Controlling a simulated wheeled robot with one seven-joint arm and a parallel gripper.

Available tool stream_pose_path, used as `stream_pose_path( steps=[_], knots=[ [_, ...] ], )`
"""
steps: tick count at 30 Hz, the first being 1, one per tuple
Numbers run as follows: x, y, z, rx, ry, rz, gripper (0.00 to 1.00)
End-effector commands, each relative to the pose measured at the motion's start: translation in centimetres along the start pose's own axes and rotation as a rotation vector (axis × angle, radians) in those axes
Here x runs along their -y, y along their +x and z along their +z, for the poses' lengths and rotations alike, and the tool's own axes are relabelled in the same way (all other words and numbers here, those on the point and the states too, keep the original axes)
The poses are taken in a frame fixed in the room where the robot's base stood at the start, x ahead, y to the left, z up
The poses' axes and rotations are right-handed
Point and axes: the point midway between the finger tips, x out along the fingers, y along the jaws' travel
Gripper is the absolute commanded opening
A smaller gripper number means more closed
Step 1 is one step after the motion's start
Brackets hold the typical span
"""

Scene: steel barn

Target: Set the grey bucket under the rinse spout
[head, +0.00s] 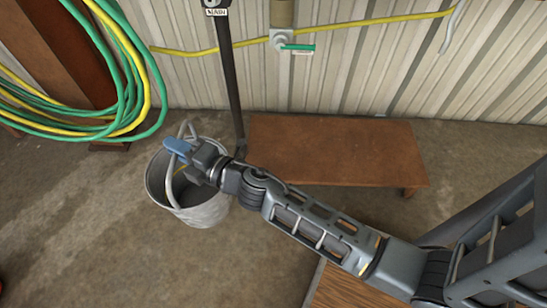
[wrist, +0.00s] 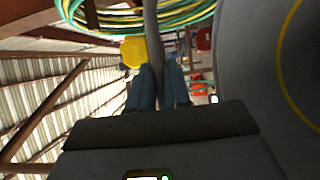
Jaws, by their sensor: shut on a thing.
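The grey bucket (head: 207,213) is in the left half of the head view, left of the low wooden bench. Its open top faces up and its handle stands up. My gripper (head: 177,147), with blue fingertips, is shut on the handle. The wrist view shows the handle (wrist: 152,35) between my fingers (wrist: 157,88), with the bucket's wall (wrist: 245,70) large at the right. I cannot tell whether the bucket touches the floor. A wall fitting with a green lever (head: 296,47) sits above the bench; I cannot tell surely whether it is the rinse spout.
The low wooden bench (head: 330,145) stands against the corrugated wall. A dark upright post (head: 229,75) with a label stands between bucket and bench. Coiled green and yellow hoses (head: 130,90) hang at upper left. Bare concrete floor (head: 90,240) is clear around the bucket's front and left.

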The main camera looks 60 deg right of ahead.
Motion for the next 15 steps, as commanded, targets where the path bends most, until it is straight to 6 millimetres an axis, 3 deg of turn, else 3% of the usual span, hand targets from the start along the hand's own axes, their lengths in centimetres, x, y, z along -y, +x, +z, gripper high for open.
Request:
stream_pose_path(
  steps=[8, 15],
  knots=[
    [1.1, 0.2, 8.0, 0.082, -0.002, 0.001, 0.0],
    [2.4, -1.2, 16.7, 0.167, 0.0, 0.001, 0.0]
  ],
)
